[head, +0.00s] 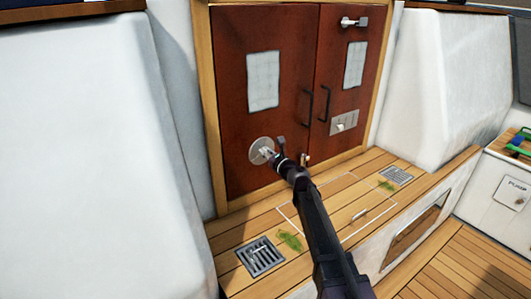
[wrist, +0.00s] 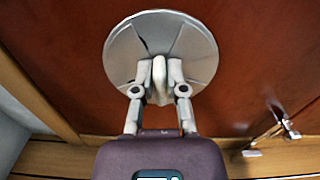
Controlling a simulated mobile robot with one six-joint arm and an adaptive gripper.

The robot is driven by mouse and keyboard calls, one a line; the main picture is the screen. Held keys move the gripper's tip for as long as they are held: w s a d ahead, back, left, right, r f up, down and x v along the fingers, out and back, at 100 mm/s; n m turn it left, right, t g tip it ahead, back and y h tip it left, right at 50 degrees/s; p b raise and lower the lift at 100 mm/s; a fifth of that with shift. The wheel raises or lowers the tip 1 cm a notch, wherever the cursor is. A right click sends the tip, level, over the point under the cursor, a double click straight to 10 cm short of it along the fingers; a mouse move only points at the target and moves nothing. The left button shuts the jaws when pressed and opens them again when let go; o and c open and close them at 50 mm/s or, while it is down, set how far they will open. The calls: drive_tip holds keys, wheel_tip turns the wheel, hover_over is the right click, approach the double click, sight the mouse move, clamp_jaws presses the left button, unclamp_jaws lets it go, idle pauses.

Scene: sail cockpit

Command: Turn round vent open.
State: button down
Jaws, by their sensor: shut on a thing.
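The round vent (head: 259,147) is a silvery disc low on the left red-brown door. In the wrist view the vent (wrist: 122,52) fills the upper middle, with darker wedge shapes on its face. A pale upright knob (wrist: 158,72) stands out from its centre. My gripper (wrist: 160,88) has its two fingers on either side of this knob and is shut on it. In the head view my gripper (head: 270,154) reaches the vent from the lower right. The fingers hide part of the disc's lower half.
The double doors carry dark handles (head: 308,104), pale panels (head: 263,81) and a latch (head: 354,22) at the top right. A wooden ledge with grates (head: 261,257) lies below. White walls (head: 85,150) stand on both sides.

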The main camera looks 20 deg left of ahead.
drive_tip(key=n, duration=0.3)
drive_tip(key=shift+a+n, duration=0.1)
drive_tip(key=shift+n, duration=0.2)
drive_tip(key=n, duration=0.4)
drive_tip(key=shift+s+a+f, duration=0.1)
drive_tip(key=shift+s+f, duration=0.05)
drive_tip(key=shift+s, duration=0.05)
drive_tip(key=c, duration=0.7)
unclamp_jaws()
drive_tip(key=shift+s, duration=0.15)
drive_tip(key=v, duration=1.2)
